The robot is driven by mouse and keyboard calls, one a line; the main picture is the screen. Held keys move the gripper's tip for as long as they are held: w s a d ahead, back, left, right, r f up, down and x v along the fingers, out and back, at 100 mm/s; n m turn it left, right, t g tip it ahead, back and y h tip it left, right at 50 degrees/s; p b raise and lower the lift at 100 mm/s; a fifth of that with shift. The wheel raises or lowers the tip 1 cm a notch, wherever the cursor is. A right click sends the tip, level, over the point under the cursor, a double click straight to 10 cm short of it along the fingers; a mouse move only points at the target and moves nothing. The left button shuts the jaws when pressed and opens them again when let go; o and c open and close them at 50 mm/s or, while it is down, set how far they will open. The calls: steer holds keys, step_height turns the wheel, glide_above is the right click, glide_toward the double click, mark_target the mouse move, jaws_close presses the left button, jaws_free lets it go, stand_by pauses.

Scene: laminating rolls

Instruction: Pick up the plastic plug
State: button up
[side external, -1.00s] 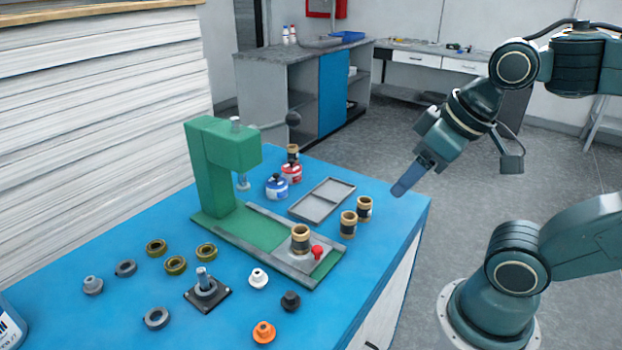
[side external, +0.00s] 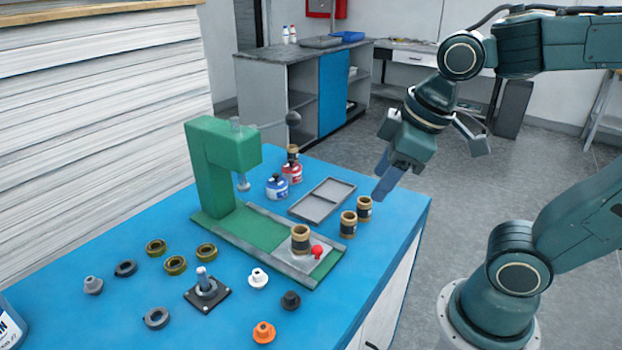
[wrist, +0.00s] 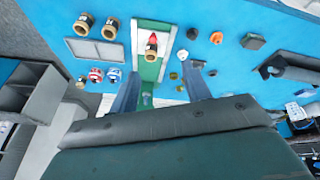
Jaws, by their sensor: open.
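Several plug-like pieces stand on the blue table; I cannot tell which is the plastic plug. A white one (side external: 258,277) stands beside the green press base, and also shows in the wrist view (wrist: 182,54). A black one (side external: 290,300) and an orange one (side external: 264,332) stand nearer the front edge. The orange one also shows in the wrist view (wrist: 216,37). A grey one (side external: 93,285) stands at the left. My gripper (side external: 383,190) is open and empty, high above the table's right part, apart from all of them. Its two fingers show in the wrist view (wrist: 160,72).
The green press (side external: 208,175) stands mid-table, with a brown-black roll (side external: 301,240) and a red knob (side external: 317,251) on its base. Two more rolls (side external: 348,224) and a grey tray (side external: 322,200) stand right. Several rings (side external: 174,265) and a post on a black base (side external: 206,290) lie left.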

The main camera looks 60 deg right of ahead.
steer(key=w+a+f+n+g, duration=0.2)
steer(key=w+a+f+n, duration=0.25)
steer(key=w+n, duration=0.3)
steer(key=n+g, duration=0.2)
steer(key=n, duration=0.7)
glide_above(291, 294)
step_height(291, 294, down, 7)
steer(key=shift+a+f+m, duration=0.1)
steer(key=shift+f+m, duration=0.05)
steer(key=shift+m, duration=0.1)
steer(key=shift+f, duration=4.2)
steer(key=shift+f, duration=2.6)
